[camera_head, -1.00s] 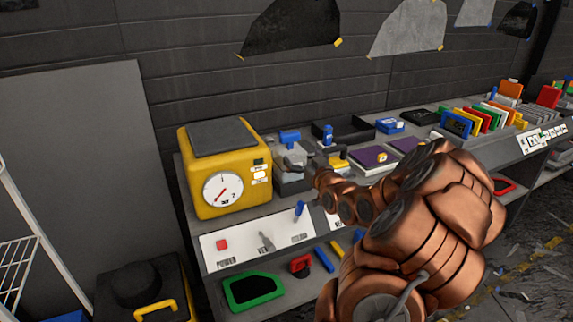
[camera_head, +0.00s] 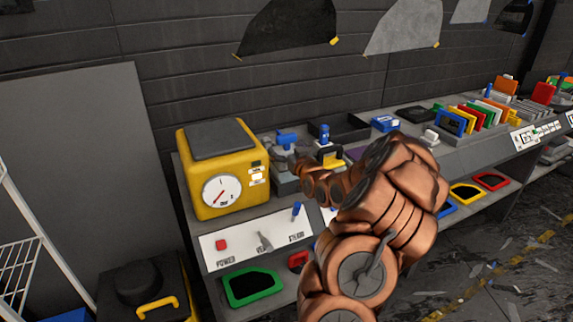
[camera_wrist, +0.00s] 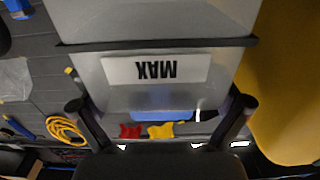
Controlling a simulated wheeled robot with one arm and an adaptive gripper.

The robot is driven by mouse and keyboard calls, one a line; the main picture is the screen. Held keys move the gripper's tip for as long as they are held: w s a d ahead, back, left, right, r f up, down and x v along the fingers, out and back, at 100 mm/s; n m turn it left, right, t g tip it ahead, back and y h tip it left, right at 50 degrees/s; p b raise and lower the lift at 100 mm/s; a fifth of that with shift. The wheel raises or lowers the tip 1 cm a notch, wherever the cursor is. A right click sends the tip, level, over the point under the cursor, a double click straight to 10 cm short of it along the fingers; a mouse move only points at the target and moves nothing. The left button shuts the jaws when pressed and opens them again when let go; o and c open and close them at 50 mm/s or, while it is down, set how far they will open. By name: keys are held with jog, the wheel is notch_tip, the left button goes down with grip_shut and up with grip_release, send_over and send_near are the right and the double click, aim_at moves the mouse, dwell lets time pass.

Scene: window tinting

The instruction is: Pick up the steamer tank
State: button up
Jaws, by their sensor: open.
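The steamer tank (camera_wrist: 150,28) is a pale translucent box with a dark band and a white MAX label, which reads upside down in the wrist view. It fills the upper middle of that view. In the head view the tank (camera_head: 283,155), with a blue top, stands just right of the yellow steamer (camera_head: 221,165) on the bench. My gripper (camera_wrist: 160,107) is open, with one finger toward each side of the tank's near end. I cannot tell whether the fingers touch it. In the head view my gripper (camera_head: 299,164) is at the tank's right side, and my arm hides part of the bench.
The yellow steamer stands close beside the tank. A control panel (camera_head: 240,250) with switches runs along the bench front. A black tray (camera_head: 345,129) and a blue box (camera_head: 384,124) lie behind my arm. Coloured frames sit on the lower shelf.

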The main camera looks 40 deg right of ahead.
jog(key=shift+c, duration=0.4)
jog(key=c, duration=1.4)
